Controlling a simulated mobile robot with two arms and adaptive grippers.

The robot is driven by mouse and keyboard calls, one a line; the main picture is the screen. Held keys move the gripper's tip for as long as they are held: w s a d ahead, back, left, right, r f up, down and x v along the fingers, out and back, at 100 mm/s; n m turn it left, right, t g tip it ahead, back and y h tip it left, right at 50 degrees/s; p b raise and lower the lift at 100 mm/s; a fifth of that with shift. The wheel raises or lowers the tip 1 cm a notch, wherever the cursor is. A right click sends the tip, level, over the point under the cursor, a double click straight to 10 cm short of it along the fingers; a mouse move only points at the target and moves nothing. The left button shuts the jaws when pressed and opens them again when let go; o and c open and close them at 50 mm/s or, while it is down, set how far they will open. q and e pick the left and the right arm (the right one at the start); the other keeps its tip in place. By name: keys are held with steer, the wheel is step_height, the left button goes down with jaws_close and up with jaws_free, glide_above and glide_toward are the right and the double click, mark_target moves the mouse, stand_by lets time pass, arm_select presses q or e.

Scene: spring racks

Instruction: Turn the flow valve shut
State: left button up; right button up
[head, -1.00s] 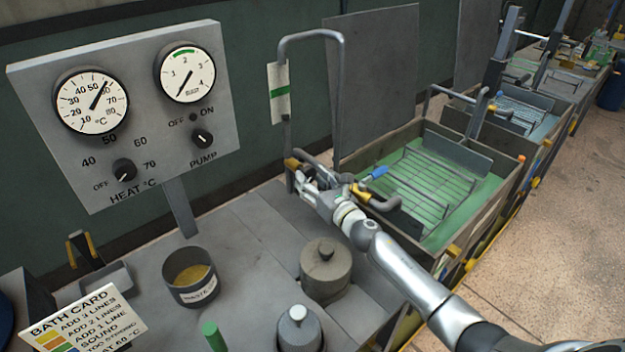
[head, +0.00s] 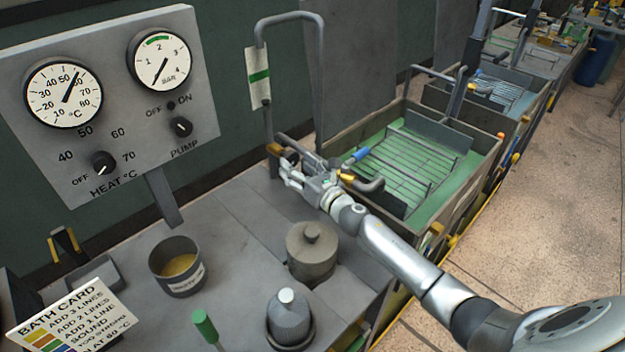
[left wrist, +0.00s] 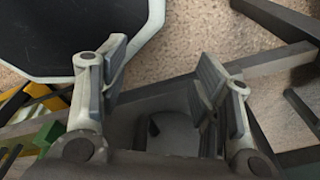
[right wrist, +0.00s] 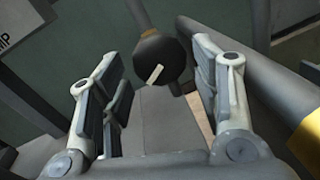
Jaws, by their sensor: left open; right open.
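A round black knob with a white mark (right wrist: 163,62), which looks like the flow valve, shows in the right wrist view. It lies just beyond and between the fingertips of my right gripper (right wrist: 158,85), with no clear contact. In the head view my right gripper (head: 287,174) is at the foot of the bent grey pipe (head: 262,95), and its fingers partly hide the knob (head: 290,157). My right gripper is open and empty. My left gripper (left wrist: 160,75) is open and empty in the left wrist view, above the floor, and is out of the head view.
A blue-handled fitting (head: 357,156) and a yellow-collared pipe (head: 368,184) are close right of my right gripper. A green bath (head: 455,188) with a wire rack lies beyond. The gauge panel (head: 120,120) is at left.

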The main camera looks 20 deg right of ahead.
steer(key=s+d, duration=0.2)
steer(key=s, duration=0.8)
steer(key=shift+s, duration=0.2)
steer(key=shift+r, duration=0.1)
